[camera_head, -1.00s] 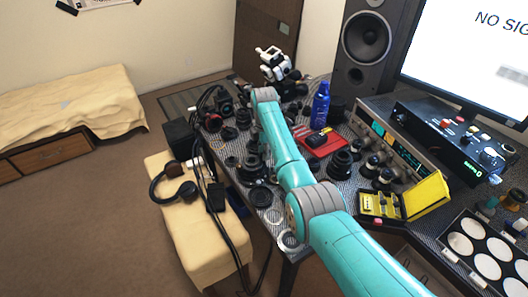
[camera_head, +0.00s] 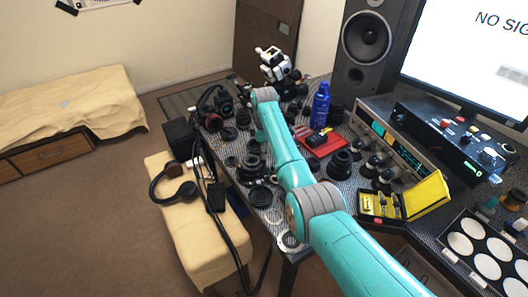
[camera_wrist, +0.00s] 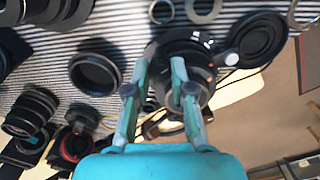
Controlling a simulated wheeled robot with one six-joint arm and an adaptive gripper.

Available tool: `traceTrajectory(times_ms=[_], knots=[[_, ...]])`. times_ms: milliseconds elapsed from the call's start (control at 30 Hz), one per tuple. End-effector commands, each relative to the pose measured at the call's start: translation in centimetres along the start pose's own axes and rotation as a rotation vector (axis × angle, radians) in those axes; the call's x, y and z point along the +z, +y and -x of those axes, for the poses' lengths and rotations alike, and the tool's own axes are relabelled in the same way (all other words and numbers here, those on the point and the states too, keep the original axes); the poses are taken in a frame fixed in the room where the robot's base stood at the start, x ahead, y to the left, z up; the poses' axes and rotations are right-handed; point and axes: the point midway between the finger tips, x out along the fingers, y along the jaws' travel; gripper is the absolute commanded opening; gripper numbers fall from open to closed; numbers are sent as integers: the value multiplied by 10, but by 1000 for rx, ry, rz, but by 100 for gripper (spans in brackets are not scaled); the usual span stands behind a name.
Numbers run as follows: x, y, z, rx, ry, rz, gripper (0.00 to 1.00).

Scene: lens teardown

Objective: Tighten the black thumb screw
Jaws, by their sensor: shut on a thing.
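In the wrist view my gripper (camera_wrist: 159,68) points at a black round lens assembly (camera_wrist: 198,62) with small white and red marks. Its two teal fingers stand on either side of a small dark part, which I take to be the black thumb screw (camera_wrist: 159,79). The gripper is shut on it. The screw is small, dark and partly hidden, so I cannot tell whether it is seated. In the head view my teal arm reaches over the table; its fingers and the screw cannot be made out there.
Several black lens parts crowd the table (camera_head: 277,216). A blue spray can (camera_head: 320,104) stands beside a red mat (camera_head: 325,147). A yellow case (camera_head: 428,194) lies open at the right. Headphones (camera_head: 176,193) rest on the beige bench (camera_head: 200,245). A round lens cap (camera_wrist: 257,40) adjoins the lens assembly.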

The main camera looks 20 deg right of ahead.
Motion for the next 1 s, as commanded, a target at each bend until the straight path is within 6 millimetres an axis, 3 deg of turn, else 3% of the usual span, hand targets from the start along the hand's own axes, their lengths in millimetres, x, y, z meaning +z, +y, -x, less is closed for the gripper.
traceTrajectory(times_ms=[333, 367, 467, 800, 1000], knots=[[0, 0, 0, 1, 0, -3, 0], [0, 0, 0, 1, 0, -3, 26], [0, 0, 0, 1, 0, -3, 49], [0, 0, 2, 1, 0, -2, 49], [0, 1, 24, 3, 1, -2, 49]])
